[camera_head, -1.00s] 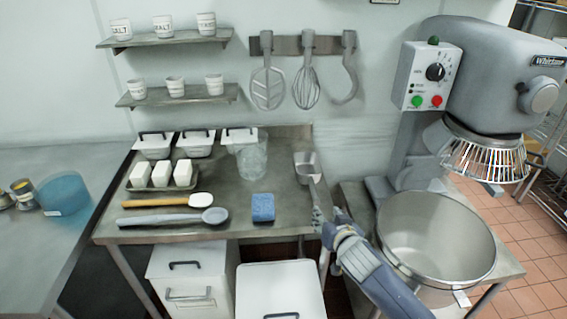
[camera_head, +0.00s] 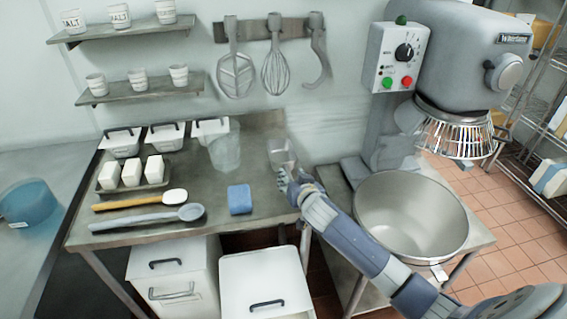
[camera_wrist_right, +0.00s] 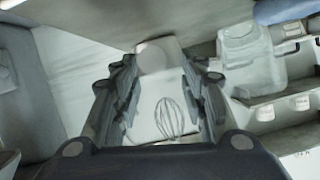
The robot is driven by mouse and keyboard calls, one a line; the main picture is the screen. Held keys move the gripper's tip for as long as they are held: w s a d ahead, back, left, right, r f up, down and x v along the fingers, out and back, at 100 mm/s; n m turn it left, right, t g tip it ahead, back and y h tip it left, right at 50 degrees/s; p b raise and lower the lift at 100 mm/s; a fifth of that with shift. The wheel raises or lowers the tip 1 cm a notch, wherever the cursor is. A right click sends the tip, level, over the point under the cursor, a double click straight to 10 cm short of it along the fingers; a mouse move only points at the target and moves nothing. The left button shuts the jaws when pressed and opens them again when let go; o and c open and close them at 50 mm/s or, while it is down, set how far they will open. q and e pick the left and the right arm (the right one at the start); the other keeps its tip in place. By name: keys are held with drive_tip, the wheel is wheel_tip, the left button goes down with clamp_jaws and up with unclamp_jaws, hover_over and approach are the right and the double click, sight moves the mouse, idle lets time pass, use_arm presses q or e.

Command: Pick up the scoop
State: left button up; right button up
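The scoop (camera_head: 283,152) is a grey metal scoop on the back right of the steel table, and its handle points toward the front edge. My right gripper (camera_head: 290,183) is at the handle end of the scoop and hides most of the handle. In the right wrist view, the fingers of the right gripper (camera_wrist_right: 160,100) stand apart, with a pale shape and a wire whisk (camera_wrist_right: 174,116) seen between them. I cannot tell whether the fingers touch the scoop. My left gripper is out of view.
A blue sponge (camera_head: 240,199), a clear pitcher (camera_head: 225,150) and two long-handled tools stand or lie left of the scoop. The mixer bowl (camera_head: 410,215) is to the right. Utensils hang on the wall rack (camera_head: 262,28) above.

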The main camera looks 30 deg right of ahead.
sight(290, 175)
drive_tip(key=shift+p+x, duration=0.35)
drive_tip(key=shift+x, duration=1.9)
drive_tip(key=shift+s+d+f, duration=0.15)
clamp_jaws()
